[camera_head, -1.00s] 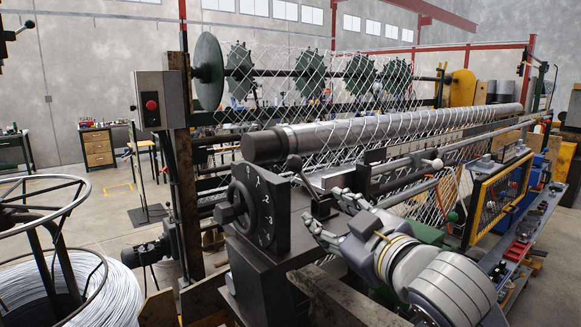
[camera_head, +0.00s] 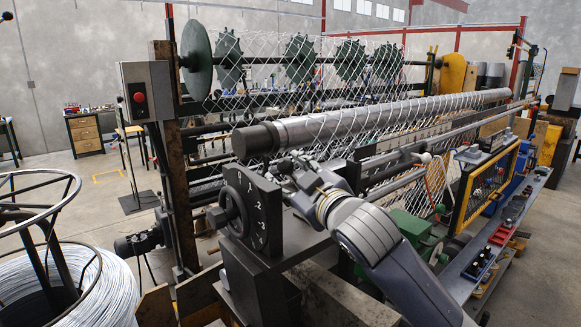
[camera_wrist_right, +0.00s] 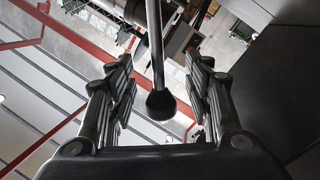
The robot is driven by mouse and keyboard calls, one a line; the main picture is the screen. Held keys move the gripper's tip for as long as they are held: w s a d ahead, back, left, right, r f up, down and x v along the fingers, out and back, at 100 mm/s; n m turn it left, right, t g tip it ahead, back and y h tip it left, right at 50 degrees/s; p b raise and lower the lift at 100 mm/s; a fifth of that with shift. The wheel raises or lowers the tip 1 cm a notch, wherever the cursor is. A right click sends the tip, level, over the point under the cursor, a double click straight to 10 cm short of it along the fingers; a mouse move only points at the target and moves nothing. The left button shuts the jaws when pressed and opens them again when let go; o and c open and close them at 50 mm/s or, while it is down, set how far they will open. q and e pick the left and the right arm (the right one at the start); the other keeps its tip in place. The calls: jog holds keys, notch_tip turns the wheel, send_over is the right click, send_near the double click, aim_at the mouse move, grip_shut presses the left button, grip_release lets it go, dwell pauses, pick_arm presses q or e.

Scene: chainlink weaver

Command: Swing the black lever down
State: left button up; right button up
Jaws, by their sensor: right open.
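The black lever (camera_wrist_right: 160,104) shows in the wrist view as a metal rod ending in a dark round knob. The knob is between the two fingers of my right gripper (camera_wrist_right: 160,95), with a gap on both sides. The fingers are spread open and hold nothing. In the head view my right gripper (camera_head: 286,170) is above the machine's front end, beside the black numbered dial plate (camera_head: 262,222) and just below the thick roller. There the gripper hides most of the lever. My left gripper is not in view.
The thick grey roller (camera_head: 390,112) with wire mesh over it runs just behind my right gripper. A control box with a red button (camera_head: 146,92) stands to the left. A coil of white wire (camera_head: 105,290) sits at the lower left.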

jog(key=shift+w, duration=0.1)
jog(key=shift+c, duration=0.6)
grip_shut()
jog(key=shift+w+r, duration=0.1)
jog(key=shift+w+d+r+m+g, duration=0.15)
jog(key=shift+w+d+r+m, duration=0.2)
jog(key=shift+m, duration=0.25)
jog(key=shift+w+d+r+m+g, duration=0.15)
jog(key=shift+w+d+m, duration=0.1)
jog(key=shift+d+m, duration=0.25)
jog(key=w+d+f+m+g+y, duration=0.1)
jog(key=w+d+m+g, duration=0.1)
jog(key=w+d+m, duration=0.4)
jog(key=shift+w+d+f+m+g, duration=0.15)
jog(key=shift+d+f+m+g, duration=0.25)
jog(key=shift+d+m, duration=1.05)
jog(key=shift+a+m, duration=0.5)
jog(key=shift+m, duration=0.15)
